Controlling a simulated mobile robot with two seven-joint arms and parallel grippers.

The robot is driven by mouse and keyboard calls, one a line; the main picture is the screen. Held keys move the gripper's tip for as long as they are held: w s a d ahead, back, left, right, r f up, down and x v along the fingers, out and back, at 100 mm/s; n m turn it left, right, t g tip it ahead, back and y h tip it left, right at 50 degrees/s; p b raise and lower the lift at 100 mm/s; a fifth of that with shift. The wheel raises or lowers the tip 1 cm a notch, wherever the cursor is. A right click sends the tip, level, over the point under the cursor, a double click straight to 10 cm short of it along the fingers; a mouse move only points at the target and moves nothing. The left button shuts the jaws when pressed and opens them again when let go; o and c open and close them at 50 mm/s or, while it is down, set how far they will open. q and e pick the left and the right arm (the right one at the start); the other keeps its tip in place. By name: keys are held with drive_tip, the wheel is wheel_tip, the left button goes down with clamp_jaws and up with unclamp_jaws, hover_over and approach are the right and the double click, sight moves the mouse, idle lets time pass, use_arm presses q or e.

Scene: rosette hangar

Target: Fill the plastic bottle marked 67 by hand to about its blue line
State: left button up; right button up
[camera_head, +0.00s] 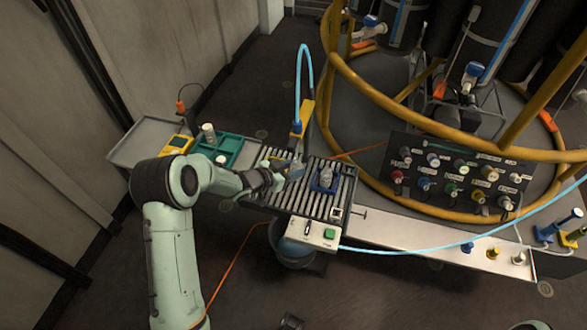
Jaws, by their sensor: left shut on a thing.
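My left gripper (279,180) reaches in from the left over the roller table (318,203). It is shut on a small grey, translucent bottle-like thing (296,170), partly hidden by the fingers; I cannot read any mark or blue line on it. My right gripper is not in view.
A control box (313,233) with a green button is on the table's front edge. A green tray (228,148) with white-capped containers and a yellow device (178,144) stand at left. A dark bucket (291,254) is below. Yellow rails (345,165) and a knob panel (459,172) bound the right.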

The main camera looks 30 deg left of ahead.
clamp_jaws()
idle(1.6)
